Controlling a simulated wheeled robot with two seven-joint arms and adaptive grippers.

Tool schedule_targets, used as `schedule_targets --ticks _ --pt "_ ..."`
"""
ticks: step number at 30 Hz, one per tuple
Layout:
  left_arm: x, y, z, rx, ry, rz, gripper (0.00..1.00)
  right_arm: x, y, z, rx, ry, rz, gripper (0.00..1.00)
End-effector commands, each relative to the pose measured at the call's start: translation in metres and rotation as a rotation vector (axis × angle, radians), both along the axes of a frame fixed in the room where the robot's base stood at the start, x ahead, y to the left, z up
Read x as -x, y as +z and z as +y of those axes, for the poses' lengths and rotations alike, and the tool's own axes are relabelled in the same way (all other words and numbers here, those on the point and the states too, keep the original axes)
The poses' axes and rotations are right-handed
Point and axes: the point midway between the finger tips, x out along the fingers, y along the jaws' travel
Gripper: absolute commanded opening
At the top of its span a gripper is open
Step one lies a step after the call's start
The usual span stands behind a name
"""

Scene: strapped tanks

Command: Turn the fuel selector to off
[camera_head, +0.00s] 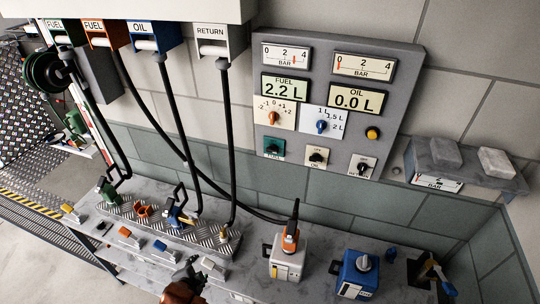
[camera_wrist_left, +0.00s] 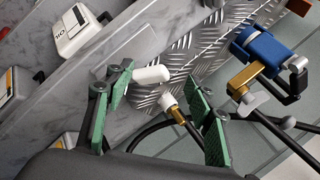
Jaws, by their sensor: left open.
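The fuel selector (camera_head: 272,148) is a dark knob on a green plate marked FUEL, at the lower left of the grey wall panel (camera_head: 345,90). Its exact pointing is too small to tell. Beside it are an oil selector (camera_head: 316,157) and a third selector (camera_head: 361,165) on pale plates. My left gripper (camera_head: 187,272) is low over the bench, well below and left of the panel. In the left wrist view its green-padded fingers (camera_wrist_left: 160,82) are open, with a white handle (camera_wrist_left: 151,75) and a brass-and-white fitting (camera_wrist_left: 175,110) seen between and beyond them. My right gripper is out of view.
A white can with an orange nozzle (camera_head: 290,240) and a blue can (camera_head: 357,272) stand on the bench. A blue nozzle (camera_wrist_left: 265,50) is close by in the wrist view. A grey shelf (camera_head: 460,160) juts out right of the panel.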

Motion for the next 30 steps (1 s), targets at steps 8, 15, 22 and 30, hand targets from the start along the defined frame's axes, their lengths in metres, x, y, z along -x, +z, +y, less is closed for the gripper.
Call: schedule_targets --ticks 8,15,22,30 --pt "-0.085 0.102 -0.063 -0.403 -0.424 -0.251 0.49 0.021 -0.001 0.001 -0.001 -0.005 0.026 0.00" --pt "-0.146 0.241 -0.153 -1.056 -0.835 -0.570 0.49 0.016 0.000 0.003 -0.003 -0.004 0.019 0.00" --pt "-0.158 0.340 -0.223 -1.654 -1.017 -0.771 0.49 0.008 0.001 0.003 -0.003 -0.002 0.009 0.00" --pt "-0.169 0.363 -0.244 -1.824 -1.041 -0.808 0.49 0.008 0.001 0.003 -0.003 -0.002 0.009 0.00"
